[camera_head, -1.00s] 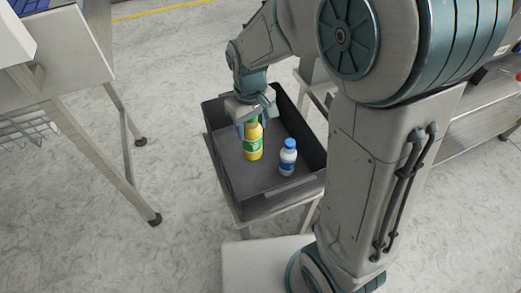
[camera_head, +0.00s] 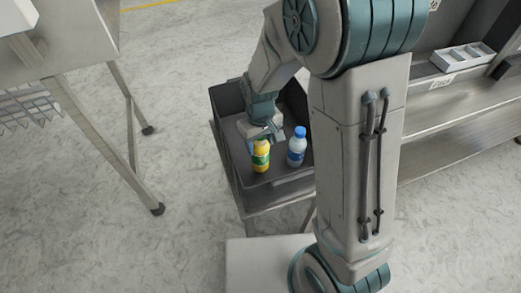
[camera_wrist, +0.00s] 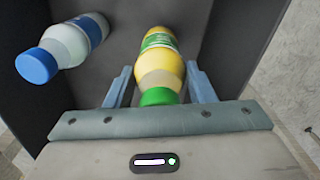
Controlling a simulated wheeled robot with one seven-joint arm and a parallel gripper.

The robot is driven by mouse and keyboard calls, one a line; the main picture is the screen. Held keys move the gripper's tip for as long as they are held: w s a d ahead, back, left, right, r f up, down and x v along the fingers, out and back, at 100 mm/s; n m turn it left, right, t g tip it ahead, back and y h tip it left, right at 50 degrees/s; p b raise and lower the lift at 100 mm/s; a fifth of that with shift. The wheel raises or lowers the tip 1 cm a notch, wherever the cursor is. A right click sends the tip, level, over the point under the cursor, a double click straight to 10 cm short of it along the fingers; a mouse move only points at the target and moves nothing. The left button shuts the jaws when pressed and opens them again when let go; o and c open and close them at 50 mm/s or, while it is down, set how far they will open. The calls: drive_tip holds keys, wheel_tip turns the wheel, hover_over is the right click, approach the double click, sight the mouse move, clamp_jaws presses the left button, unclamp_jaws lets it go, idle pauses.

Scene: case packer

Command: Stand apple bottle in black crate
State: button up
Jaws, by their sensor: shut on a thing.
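The apple bottle, yellow with a green label and green cap (camera_head: 261,157), is upright inside the black crate (camera_head: 229,147), near its front. My gripper (camera_head: 262,138) reaches down from above and is shut on it near the cap. In the wrist view the bottle (camera_wrist: 161,65) lies between the two blue fingers (camera_wrist: 160,88). I cannot tell whether its base touches the crate floor. A white bottle with a blue cap and label (camera_head: 297,148) stands in the crate to its right, apart from it; it also shows in the wrist view (camera_wrist: 66,44).
The crate rests on a metal stand (camera_head: 260,199). A steel table (camera_head: 75,60) is at the left. A metal shelf unit (camera_head: 450,130) with a white divided tray (camera_head: 463,57) is at the right. My arm hides the crate's right part.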

drive_tip(key=shift+f, duration=1.9)
drive_tip(key=shift+f+b, duration=0.2)
drive_tip(key=shift+b, duration=0.2)
drive_tip(key=o, duration=1.2)
drive_tip(key=shift+c, duration=0.2)
drive_tip(key=shift+r, duration=0.1)
wheel_tip(320, 180, up, 12)
drive_tip(key=shift+r+p, duration=0.2)
drive_tip(key=shift+p, duration=0.8)
drive_tip(key=s+d+r+m+t, duration=0.2)
drive_tip(key=s+d+r+m, duration=0.3)
drive_tip(key=s+d+r, duration=0.3)
drive_tip(key=s+d, duration=0.3)
drive_tip(key=s, duration=0.1)
drive_tip(key=shift+s+d+r+m, duration=0.25)
drive_tip(key=shift+r+m, duration=0.1)
drive_tip(key=shift+m, duration=0.05)
